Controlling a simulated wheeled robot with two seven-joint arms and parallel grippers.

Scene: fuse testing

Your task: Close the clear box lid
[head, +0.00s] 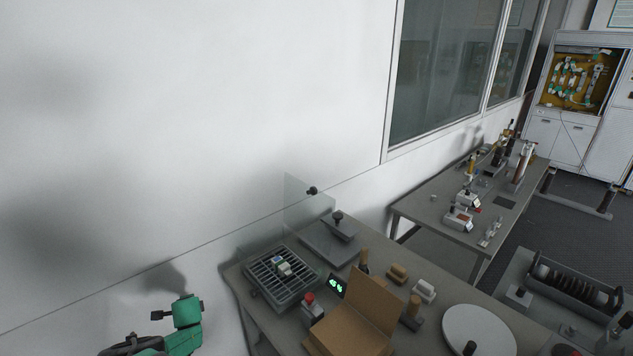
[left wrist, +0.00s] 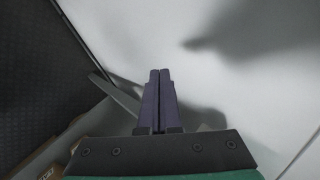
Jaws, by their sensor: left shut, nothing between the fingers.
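A clear lid panel (head: 300,205) with a black knob (head: 312,191) stands upright at the back of the workbench, near the wall. In front of it is a flat grey platform (head: 325,246) carrying a small grey block with a dark knob (head: 338,216). The clear panel is faint, so its hinge and full outline are hard to tell. My left gripper (left wrist: 160,73) is shut and empty in the left wrist view, facing the white wall. In the head view, my green left arm is at the lower left, apart from the lid. My right gripper is out of view.
The workbench holds a grey slotted tray (head: 262,294), a red-button box (head: 311,308), a green-digit display (head: 337,286), an open cardboard box (head: 373,299) and a white round plate (head: 478,330). A second table (head: 415,205) stands behind. The wall borders the bench's back.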

